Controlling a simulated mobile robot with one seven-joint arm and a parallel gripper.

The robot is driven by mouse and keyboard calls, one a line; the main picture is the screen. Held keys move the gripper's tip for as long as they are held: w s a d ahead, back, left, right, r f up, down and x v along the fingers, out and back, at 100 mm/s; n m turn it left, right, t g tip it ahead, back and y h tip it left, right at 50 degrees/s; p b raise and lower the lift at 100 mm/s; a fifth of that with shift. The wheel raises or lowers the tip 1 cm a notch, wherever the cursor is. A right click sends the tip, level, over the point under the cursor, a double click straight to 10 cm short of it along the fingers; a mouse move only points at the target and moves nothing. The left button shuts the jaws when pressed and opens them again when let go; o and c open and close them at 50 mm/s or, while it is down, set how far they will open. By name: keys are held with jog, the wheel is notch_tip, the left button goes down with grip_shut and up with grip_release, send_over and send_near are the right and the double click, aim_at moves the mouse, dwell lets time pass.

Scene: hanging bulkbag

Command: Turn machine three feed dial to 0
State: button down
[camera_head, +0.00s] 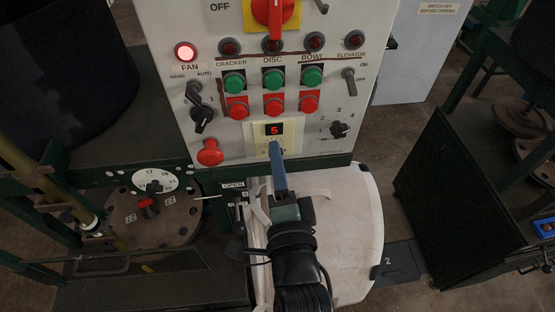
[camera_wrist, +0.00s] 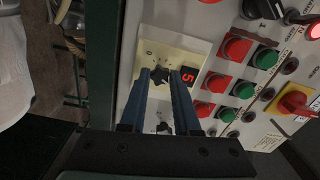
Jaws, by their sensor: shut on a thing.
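The feed dial is a small black knob (camera_wrist: 160,74) on a cream plate (camera_wrist: 178,48) low on the white control panel. A red digital display (camera_head: 275,128) beside it reads 5; the digit also shows sideways in the wrist view. My gripper (camera_head: 276,150) reaches up to the plate from below, and its blue fingers hide the knob in the head view. In the wrist view my gripper (camera_wrist: 159,77) has one finger on each side of the knob and is shut on it.
A black rotary switch (camera_head: 339,129) marked 2, 3, 4 sits right of the plate. A red mushroom button (camera_head: 210,153) is at left. Red buttons (camera_head: 274,105) and green buttons (camera_head: 274,78) sit above. A white bag (camera_head: 350,225) hangs below the panel.

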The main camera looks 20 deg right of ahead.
jog(key=shift+n+p, duration=1.5)
jog(key=shift+n, duration=14.6)
jog(key=c, duration=0.6)
grip_release()
